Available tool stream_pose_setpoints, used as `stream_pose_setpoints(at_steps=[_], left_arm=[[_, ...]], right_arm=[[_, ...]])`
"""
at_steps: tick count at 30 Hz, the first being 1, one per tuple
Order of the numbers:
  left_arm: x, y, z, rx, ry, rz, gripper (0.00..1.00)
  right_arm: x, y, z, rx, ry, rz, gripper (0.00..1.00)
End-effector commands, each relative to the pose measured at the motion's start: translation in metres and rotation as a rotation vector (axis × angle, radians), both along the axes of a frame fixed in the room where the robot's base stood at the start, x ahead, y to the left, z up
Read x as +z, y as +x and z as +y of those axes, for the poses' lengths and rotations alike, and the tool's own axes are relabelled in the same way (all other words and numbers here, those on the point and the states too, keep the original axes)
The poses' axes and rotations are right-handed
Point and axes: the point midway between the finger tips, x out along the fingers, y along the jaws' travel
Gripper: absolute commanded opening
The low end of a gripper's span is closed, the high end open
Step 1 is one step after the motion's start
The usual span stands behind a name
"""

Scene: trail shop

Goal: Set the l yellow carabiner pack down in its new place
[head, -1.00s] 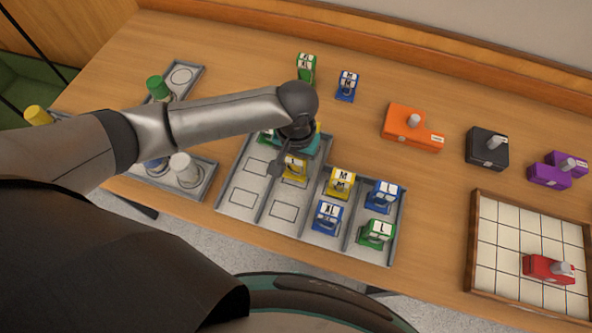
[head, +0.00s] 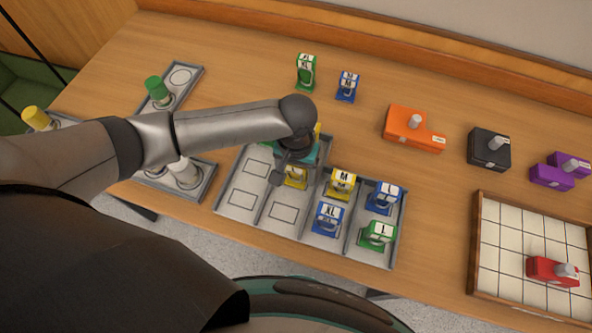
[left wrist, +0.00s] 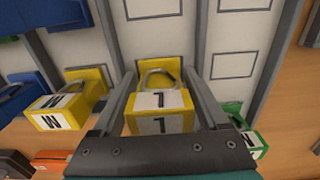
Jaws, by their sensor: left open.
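The L yellow carabiner pack (left wrist: 160,105) stands in a compartment of the grey divided tray (head: 268,231), its white label marked L. My left gripper (left wrist: 158,82) is open around it, one finger on each side, with a visible gap beside the pack. In the head view, my left gripper (head: 283,176) is low over the tray and partly hides the yellow pack (head: 297,180). Beside it is the M yellow pack (head: 341,184), also in the left wrist view (left wrist: 68,102). My right gripper is not in view.
The XL blue pack (head: 328,219), L blue pack (head: 384,197) and L green pack (head: 378,235) stand in the tray. Outlined spots in front are empty. A green pack (head: 306,71) and blue pack (head: 347,86) stand behind. A green pack (left wrist: 252,143) is close beside my gripper.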

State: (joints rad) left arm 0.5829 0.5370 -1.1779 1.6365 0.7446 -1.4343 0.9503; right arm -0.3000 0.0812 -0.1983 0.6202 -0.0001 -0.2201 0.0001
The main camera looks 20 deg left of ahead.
Motion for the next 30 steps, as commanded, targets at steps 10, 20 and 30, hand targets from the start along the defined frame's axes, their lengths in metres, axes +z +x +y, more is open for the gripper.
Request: stream_pose_setpoints(at_steps=[10, 20, 30], left_arm=[[0.064, 0.001, 0.0, -0.001, -0.003, -0.003, 0.77], [0.116, 0.001, 0.0, 0.0, -0.002, -0.002, 0.77], [0.122, 0.0, 0.0, 0.001, 0.0, 0.0, 0.77]], right_arm=[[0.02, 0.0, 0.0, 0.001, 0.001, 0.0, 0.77], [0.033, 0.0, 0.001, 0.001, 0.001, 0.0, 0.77], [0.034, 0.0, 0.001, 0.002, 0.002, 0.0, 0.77]])
